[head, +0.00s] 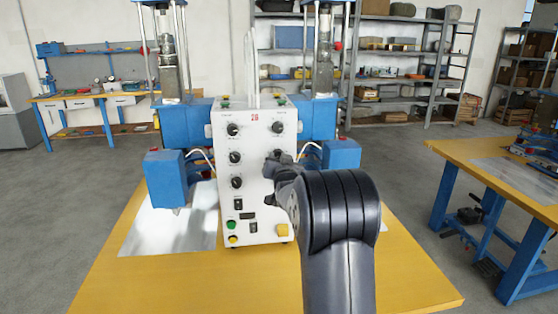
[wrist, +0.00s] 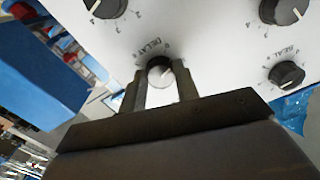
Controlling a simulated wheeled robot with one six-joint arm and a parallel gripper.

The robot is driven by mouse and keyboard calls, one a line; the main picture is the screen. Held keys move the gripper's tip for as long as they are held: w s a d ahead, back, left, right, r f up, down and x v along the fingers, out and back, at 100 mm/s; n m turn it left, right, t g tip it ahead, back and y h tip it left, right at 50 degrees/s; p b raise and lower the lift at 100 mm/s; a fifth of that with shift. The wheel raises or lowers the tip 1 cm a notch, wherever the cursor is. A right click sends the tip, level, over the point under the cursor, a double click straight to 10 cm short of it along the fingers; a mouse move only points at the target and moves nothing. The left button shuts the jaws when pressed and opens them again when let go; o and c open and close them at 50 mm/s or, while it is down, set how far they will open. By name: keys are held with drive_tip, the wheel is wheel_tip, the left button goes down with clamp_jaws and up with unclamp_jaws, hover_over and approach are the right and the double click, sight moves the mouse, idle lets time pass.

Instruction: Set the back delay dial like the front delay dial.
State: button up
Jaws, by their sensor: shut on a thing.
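A white control box (head: 256,190) stands upright on the yellow table, with black dials in two columns on its face. The left column shows three dials, including an upper dial (head: 234,130), a middle dial (head: 236,157) and a lower dial (head: 237,183). My gripper (head: 278,163) is at the right column and hides the lower part of it. In the wrist view, my gripper (wrist: 160,88) is shut around a dial (wrist: 160,72) marked DELAY. A light pointer mark on it leans to the upper right. Front or back cannot be read here.
In the wrist view, a SEAL dial (wrist: 287,75) sits to the right, with two others along the top. Blue machine parts (head: 167,178) flank the box. A top right dial (head: 277,127) is clear of my arm. The table (head: 150,285) is bare at its front left.

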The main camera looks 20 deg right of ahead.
drive_tip(key=shift+f+m+b, duration=0.1)
drive_tip(key=shift+m+b, duration=0.3)
drive_tip(key=shift+b, duration=0.05)
drive_tip(key=m+b, duration=0.3)
drive_tip(key=m, duration=0.3)
drive_tip(key=shift+b, duration=0.3)
drive_tip(key=m, duration=0.5)
drive_tip(key=shift+r, duration=0.2)
drive_tip(key=shift+m, duration=2)
drive_tip(key=o, duration=1)
drive_tip(key=shift+c, duration=0.2)
drive_tip(key=shift+s+a, duration=0.1)
